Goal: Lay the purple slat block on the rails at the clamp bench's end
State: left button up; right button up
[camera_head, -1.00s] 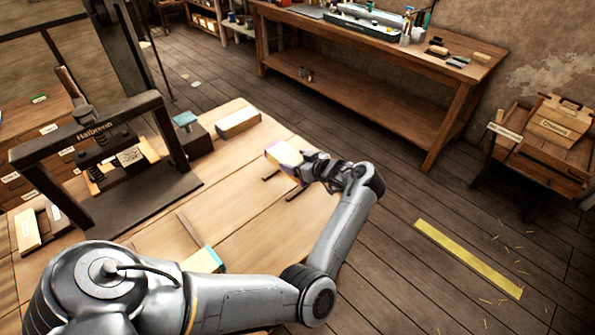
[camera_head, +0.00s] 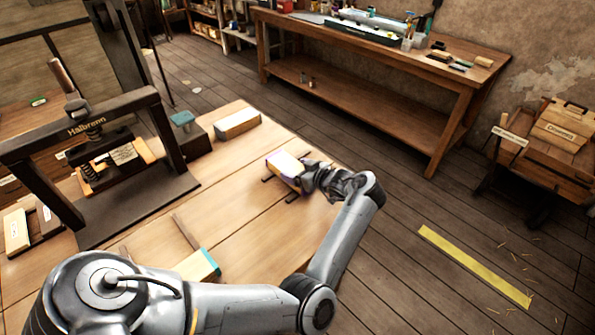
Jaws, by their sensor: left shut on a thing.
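The purple slat block (camera_head: 286,167), pale on top with purple edges, is at the far right end of the wooden bench top (camera_head: 240,165). My left gripper (camera_head: 308,178) is shut on its right end. Two short dark rails lie under and beside the block; the left rail (camera_head: 266,179) and the right rail (camera_head: 292,197) show only their near ends. The block sits low over the rails; whether it touches them I cannot tell. My right gripper is not in view.
The handwheel press (camera_head: 100,140) stands at the bench's left. A pale block (camera_head: 237,123) lies at the back edge, and a teal-ended block (camera_head: 198,264) lies in front beside my arm. A workbench (camera_head: 360,90) stands behind, across open floor.

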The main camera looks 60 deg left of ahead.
pick_arm(q)
jog(key=shift+f, duration=0.15)
jog(key=o, duration=1.2)
jog(key=shift+c, duration=0.2)
jog(key=shift+r, duration=0.2)
jog(key=p+v, duration=0.1)
jog(key=v, duration=1.1)
jog(key=shift+f, duration=0.1)
jog(key=shift+d, duration=0.15)
